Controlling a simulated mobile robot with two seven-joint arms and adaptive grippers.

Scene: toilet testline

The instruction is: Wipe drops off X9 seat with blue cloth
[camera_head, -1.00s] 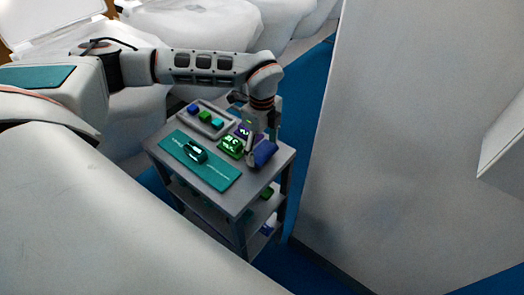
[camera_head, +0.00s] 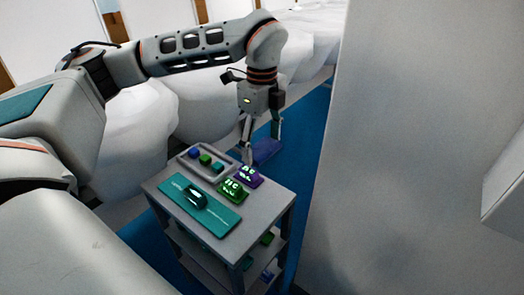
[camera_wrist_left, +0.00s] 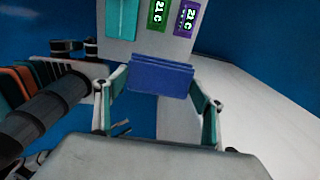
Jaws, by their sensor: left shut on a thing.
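My left gripper (camera_head: 262,146) is shut on the blue cloth (camera_head: 267,152), a folded dark blue piece held above the far right corner of the grey cart. In the left wrist view the cloth (camera_wrist_left: 160,76) spans between the two fingers of the left gripper (camera_wrist_left: 160,90). Large white rounded toilet forms (camera_head: 205,95) stand behind the cart and arm. I cannot tell which one is X9, and no drops can be made out. My right gripper is not in view.
The grey cart (camera_head: 262,208) carries a teal mat (camera_head: 215,216) with a dark teal device, a grey tray (camera_head: 187,162) with small cubes, and green (camera_head: 233,190) and purple (camera_head: 250,175) display units. A grey wall (camera_head: 410,150) stands close on the right. Blue floor shows between.

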